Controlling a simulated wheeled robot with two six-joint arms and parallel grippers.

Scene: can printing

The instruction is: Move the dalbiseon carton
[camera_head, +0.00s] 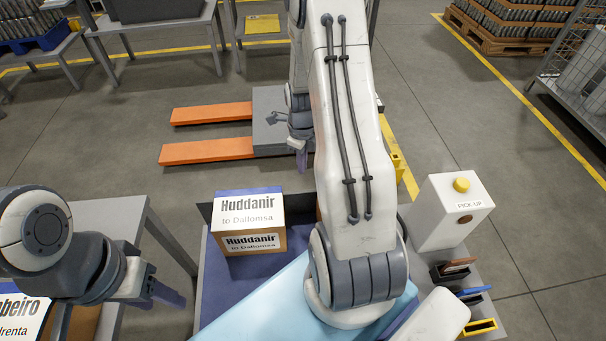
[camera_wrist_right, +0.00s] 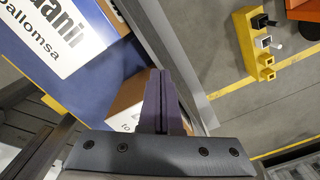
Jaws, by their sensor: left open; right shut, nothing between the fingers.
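No carton with a readable dalbiseon name shows. A carton marked Huddanir to Dallomsa (camera_head: 255,241) stands in a blue-floored bin; its white label (camera_wrist_right: 60,35) also shows in the right wrist view. A brown carton (camera_wrist_right: 127,103) lies beyond it by the bin wall, partly hidden by my fingers, its label unreadable. A carton ending in "beiro" (camera_head: 22,310) sits at the lower left. My left gripper (camera_head: 167,293) is open and empty, right of that carton. My right gripper (camera_head: 302,160) is shut and empty, also seen over the brown carton in the wrist view (camera_wrist_right: 163,78).
A white pick-up box with a yellow button (camera_head: 461,185) stands on the right, with several coloured holders (camera_head: 478,328) in front of it. Orange forks (camera_head: 210,150) of a pallet truck lie on the floor beyond the bin. My right arm blocks the middle.

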